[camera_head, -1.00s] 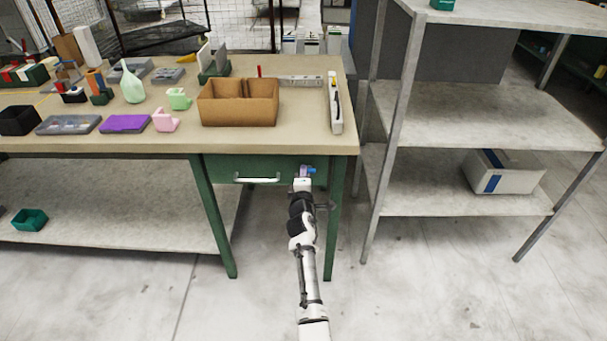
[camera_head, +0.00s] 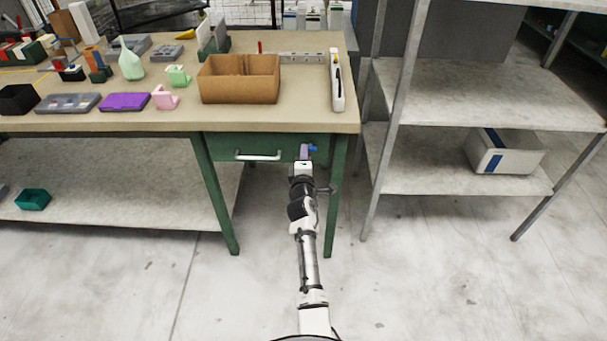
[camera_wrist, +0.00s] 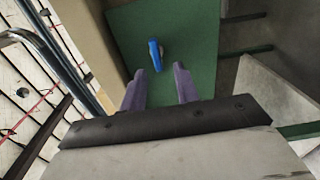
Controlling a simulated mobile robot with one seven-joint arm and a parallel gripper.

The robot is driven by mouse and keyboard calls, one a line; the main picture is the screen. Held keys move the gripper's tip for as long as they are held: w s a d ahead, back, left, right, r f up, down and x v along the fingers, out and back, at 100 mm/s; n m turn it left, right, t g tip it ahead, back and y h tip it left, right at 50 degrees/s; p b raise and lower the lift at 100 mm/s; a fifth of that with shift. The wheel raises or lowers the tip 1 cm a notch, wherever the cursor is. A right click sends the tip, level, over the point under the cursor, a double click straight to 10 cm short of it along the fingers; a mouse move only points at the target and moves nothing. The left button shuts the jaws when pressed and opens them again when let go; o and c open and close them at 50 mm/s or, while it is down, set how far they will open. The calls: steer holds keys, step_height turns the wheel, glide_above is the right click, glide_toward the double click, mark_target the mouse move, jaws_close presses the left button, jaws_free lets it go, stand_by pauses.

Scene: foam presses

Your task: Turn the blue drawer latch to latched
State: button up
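The blue drawer latch (camera_wrist: 155,56) sits on the green drawer front (camera_wrist: 190,30) in the wrist view. It is a small blue lever, slightly tilted from the picture's vertical. In the head view only a bit of the blue latch (camera_head: 313,149) shows beside my gripper (camera_head: 305,152). The green drawer (camera_head: 228,146) is shut under the tabletop, with a pale bar handle (camera_head: 258,156) left of the latch. In the wrist view my gripper (camera_wrist: 158,82) has its two purple fingers apart, with nothing between the tips. The latch lies just beyond the fingertips, in line with the gap; contact is not visible.
The workbench (camera_head: 290,118) overhangs the drawer, and its green leg (camera_head: 336,190) stands just right of my arm. A grey shelf unit (camera_head: 450,180) with a white-blue box (camera_head: 503,155) stands to the right. The floor in front is clear.

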steer(key=s+p, duration=0.5)
steer(key=s, duration=0.6)
steer(key=shift+s+p, duration=0.35)
